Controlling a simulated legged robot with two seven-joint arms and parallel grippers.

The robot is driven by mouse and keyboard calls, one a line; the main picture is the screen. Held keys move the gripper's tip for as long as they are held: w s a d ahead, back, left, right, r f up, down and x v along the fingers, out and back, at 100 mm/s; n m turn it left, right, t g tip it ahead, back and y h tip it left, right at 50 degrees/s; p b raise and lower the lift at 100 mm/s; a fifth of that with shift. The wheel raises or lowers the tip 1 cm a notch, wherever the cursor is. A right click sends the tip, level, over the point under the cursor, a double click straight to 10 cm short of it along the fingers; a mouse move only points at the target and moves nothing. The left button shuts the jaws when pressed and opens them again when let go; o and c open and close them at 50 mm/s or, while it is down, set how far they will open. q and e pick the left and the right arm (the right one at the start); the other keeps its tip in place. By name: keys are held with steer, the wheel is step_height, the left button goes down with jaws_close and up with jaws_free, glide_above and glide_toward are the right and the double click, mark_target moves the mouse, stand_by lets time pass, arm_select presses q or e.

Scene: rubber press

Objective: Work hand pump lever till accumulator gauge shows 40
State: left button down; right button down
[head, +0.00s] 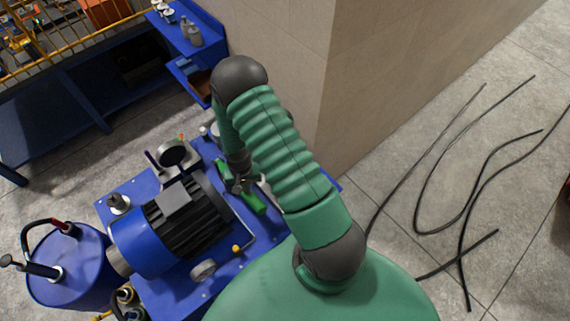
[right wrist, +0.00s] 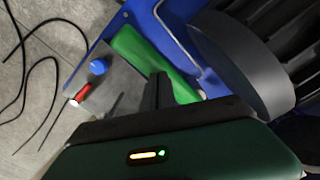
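My right arm reaches over the blue power unit, and my right gripper (head: 240,186) points down just above a green part (head: 254,203). In the right wrist view, dark fingers (right wrist: 158,92) stand close together in front of the green part (right wrist: 145,55); whether they touch or grip it I cannot tell. A round gauge (head: 172,153) stands at the back of the unit; its reading is too small to make out. I cannot pick out the pump lever for certain. My left gripper is out of view.
The unit's top (head: 120,186) carries a blue motor with black fins (head: 185,215). A blue drum (head: 70,270) stands at the left. A wall corner (head: 325,100) rises behind my right arm. Black hoses (head: 465,190) lie on the floor to the right.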

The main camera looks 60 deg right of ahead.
steer(key=shift+f+b, duration=1.8)
steer(key=shift+f, duration=0.75)
step_height(320, 180, up, 12)
steer(key=p, duration=0.9)
steer(key=shift+r+p, duration=0.15)
steer(key=shift+p, duration=0.15)
step_height(320, 180, up, 6)
steer(key=p, duration=0.4)
steer(key=shift+p, duration=0.3)
steer(key=s+a+f+n+t+b, duration=0.1)
steer(key=a+n+b, duration=0.3)
steer(key=b, duration=0.7)
steer(key=s+a+f+n+t+b, duration=0.1)
steer(key=s+a+n+b, duration=0.2)
steer(key=a+b, duration=0.6)
steer(key=n+b, duration=0.2)
steer(key=shift+s+a+f+n+t+b, duration=0.2)
steer(key=shift+s+f+n+t+b, duration=0.1)
steer(key=shift+b, duration=0.1)
